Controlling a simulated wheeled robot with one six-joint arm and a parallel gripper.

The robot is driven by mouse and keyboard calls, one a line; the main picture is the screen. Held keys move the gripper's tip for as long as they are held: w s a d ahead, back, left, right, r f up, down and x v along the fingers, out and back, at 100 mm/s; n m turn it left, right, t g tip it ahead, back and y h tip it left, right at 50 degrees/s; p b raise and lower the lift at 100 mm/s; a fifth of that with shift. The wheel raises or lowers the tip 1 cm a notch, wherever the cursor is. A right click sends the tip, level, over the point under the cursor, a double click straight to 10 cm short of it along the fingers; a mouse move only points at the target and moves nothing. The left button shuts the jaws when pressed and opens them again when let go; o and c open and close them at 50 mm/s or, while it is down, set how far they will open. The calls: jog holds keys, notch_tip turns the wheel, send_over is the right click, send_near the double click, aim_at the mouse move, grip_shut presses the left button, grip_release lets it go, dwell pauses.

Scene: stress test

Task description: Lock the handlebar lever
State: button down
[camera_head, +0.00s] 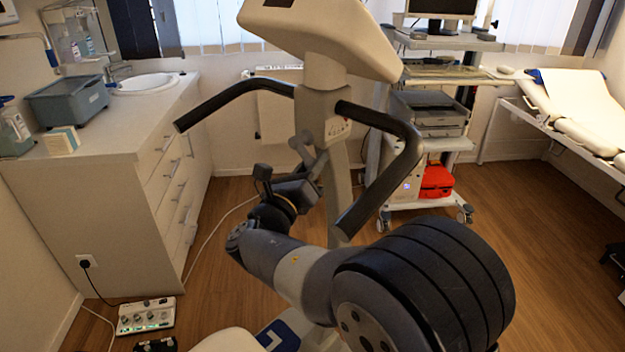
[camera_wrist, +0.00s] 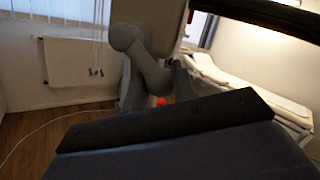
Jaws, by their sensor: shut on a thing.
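An exercise bike's handlebar shows in the head view, with a black left grip (camera_head: 235,98) and a black right grip (camera_head: 385,165). The grey handlebar lever (camera_head: 303,143) sits on the post below the console. My gripper (camera_head: 313,168) is at the lever, reaching it from below. In the wrist view the lever's rounded end and shaft (camera_wrist: 143,62) rise between my gripper's fingers (camera_wrist: 155,85), and the gripper is shut on it. The lower end of the lever is hidden behind the gripper body. I cannot tell how tightly the lever is turned.
The bike's console (camera_head: 320,35) stands above the lever, and its post (camera_head: 341,190) runs down behind my gripper. A cabinet with a sink (camera_head: 145,82) is at left. A wheeled cart (camera_head: 430,130) and a couch (camera_head: 585,105) are at right. A control box (camera_head: 146,316) lies on the floor.

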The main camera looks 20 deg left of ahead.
jog(key=m+b, duration=0.1)
jog(key=a+f+m+h+b, duration=0.1)
jog(key=m, duration=0.1)
jog(key=shift+w+f+m+t+b, duration=0.2)
jog(key=shift+f+m+t+b, duration=0.1)
jog(key=shift+b, duration=0.1)
jog(key=shift+w+a+f+m+h+b, duration=0.15)
jog(key=shift+a+m+h+b, duration=0.55)
jog(key=shift+m, duration=1.05)
jog(key=shift+w+a+m+h+b, duration=0.3)
jog(key=shift+m+h, duration=0.65)
jog(key=shift+m, duration=0.85)
jog(key=shift+w+a+f+m+h+b, duration=0.15)
jog(key=shift+a+m+h+b, duration=0.6)
jog(key=shift+m, duration=1)
jog(key=shift+d+r, duration=0.1)
jog(key=c, duration=1.2)
grip_release()
jog(key=shift+o, duration=0.2)
jog(key=v, duration=1)
jog(key=shift+s+a, duration=0.25)
jog(key=shift+s, duration=0.1)
